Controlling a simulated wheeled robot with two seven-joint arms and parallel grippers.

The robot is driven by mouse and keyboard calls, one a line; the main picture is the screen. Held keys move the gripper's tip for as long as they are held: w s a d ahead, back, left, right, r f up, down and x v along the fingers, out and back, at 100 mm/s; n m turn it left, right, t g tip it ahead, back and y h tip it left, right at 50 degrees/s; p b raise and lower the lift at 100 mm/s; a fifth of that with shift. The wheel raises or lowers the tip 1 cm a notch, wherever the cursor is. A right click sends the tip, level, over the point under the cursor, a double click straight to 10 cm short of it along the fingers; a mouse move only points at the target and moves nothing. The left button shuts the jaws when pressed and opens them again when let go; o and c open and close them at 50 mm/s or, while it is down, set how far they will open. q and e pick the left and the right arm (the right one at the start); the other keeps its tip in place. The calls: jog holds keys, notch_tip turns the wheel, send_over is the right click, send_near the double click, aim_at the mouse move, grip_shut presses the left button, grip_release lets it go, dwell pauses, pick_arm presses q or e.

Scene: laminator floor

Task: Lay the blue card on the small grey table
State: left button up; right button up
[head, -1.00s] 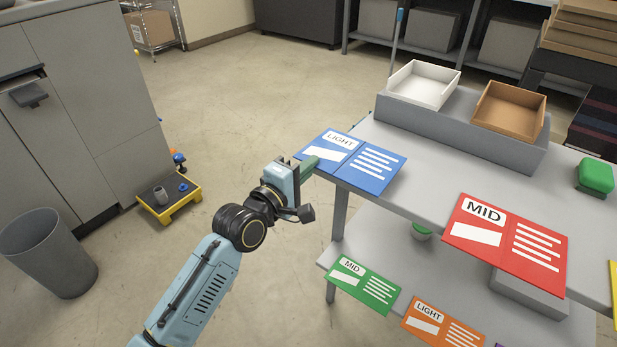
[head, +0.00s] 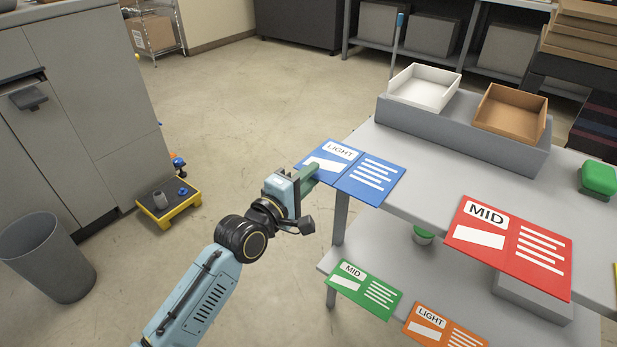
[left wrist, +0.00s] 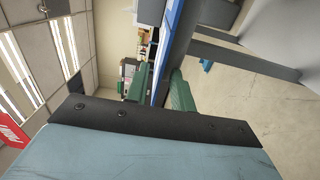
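The blue card (head: 358,172), marked LIGHT, lies across the left end of a grey table (head: 415,185), its left part sticking out past the edge. My left gripper (head: 308,175) is at the card's left edge, its green fingers closed around it. In the left wrist view the card (left wrist: 172,25) shows edge-on between the fingers (left wrist: 160,88). I cannot tell whether the card touches the tabletop. No separate small grey table can be made out. My right gripper is not in view.
A red MID card (head: 512,250) lies at the table's front edge, with white (head: 424,88) and brown (head: 512,113) trays behind. Green (head: 365,290) and orange (head: 443,327) cards lie on the lower shelf. A grey bin (head: 48,258) and yellow-edged platform (head: 168,200) stand left; floor between is open.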

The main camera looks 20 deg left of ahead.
pick_arm(q)
jog(key=p+v, duration=0.3)
jog(key=v, duration=0.9)
jog(key=s+a+f+m+g+y, duration=0.1)
jog(key=s+f+m+g+y, duration=0.2)
jog(key=f, duration=0.6)
jog(key=s+a+f+m+g, duration=0.2)
jog(key=f+m+g, duration=0.15)
jog(key=f, duration=0.55)
jog(key=s+a+f+m+g+y, duration=0.2)
jog(key=s+a+f+m+g, duration=0.1)
jog(key=s+f, duration=0.5)
jog(key=s+a+f+m+g+y, duration=0.2)
jog(key=s+f+m+g, duration=0.3)
jog(key=s+f, duration=0.3)
jog(key=shift+s+a+m, duration=0.4)
jog(key=shift+a+m, duration=0.05)
jog(key=shift+m, duration=0.4)
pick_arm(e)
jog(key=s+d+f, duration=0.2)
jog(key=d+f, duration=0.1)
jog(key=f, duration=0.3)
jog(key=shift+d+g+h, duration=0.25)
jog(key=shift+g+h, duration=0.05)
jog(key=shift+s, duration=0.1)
